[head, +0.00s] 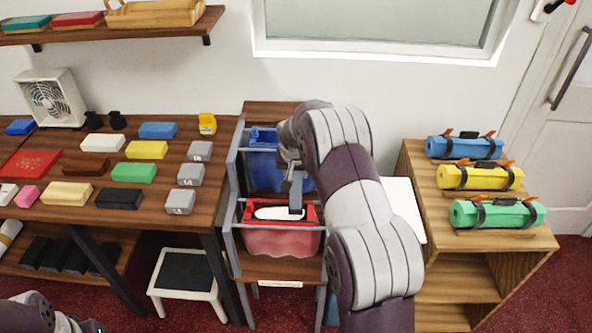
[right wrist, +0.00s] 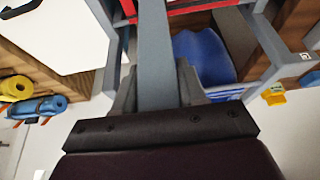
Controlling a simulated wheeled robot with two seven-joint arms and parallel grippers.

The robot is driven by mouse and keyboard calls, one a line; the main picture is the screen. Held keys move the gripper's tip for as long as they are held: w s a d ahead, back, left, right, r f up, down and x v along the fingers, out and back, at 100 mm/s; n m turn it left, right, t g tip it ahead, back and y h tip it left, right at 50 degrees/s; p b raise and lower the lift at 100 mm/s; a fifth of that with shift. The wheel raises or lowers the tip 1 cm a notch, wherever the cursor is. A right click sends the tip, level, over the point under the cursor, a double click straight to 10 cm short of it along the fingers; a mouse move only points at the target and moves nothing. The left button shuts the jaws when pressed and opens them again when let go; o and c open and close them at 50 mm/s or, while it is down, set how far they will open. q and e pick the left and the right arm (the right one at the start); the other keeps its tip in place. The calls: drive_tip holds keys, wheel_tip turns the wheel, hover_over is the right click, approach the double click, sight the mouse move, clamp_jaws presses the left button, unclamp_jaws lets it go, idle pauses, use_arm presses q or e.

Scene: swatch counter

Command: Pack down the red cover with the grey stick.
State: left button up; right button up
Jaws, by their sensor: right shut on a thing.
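The red cover (head: 307,212) sits in the front bay of a grey-framed rack, with a white oblong piece at its middle and a pinkish-red bulging body (head: 282,242) below it. My right gripper (head: 291,163) is above and behind it, shut on the grey stick (head: 296,190). The stick points down, its lower end over the right part of the cover; I cannot tell whether they touch. In the right wrist view the stick (right wrist: 155,60) stands between the fingers, and a red edge shows beyond it. My left gripper is out of view; only part of that arm shows at bottom left.
A blue bag (head: 262,172) fills the rear bay, partly hidden by my right arm. A table of coloured blocks and grey weights (head: 186,174) stands at left. A wooden shelf unit with rolled mats (head: 480,178) stands at right. A white stool (head: 188,291) is below.

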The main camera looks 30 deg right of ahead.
sight(296, 193)
drive_tip(key=shift+f, duration=0.1)
drive_tip(key=shift+f+b, duration=3.45)
drive_tip(key=shift+f, duration=0.95)
drive_tip(key=shift+r, duration=0.15)
wheel_tip(296, 193, up, 11)
drive_tip(key=p, duration=0.7)
drive_tip(key=shift+p, duration=0.35)
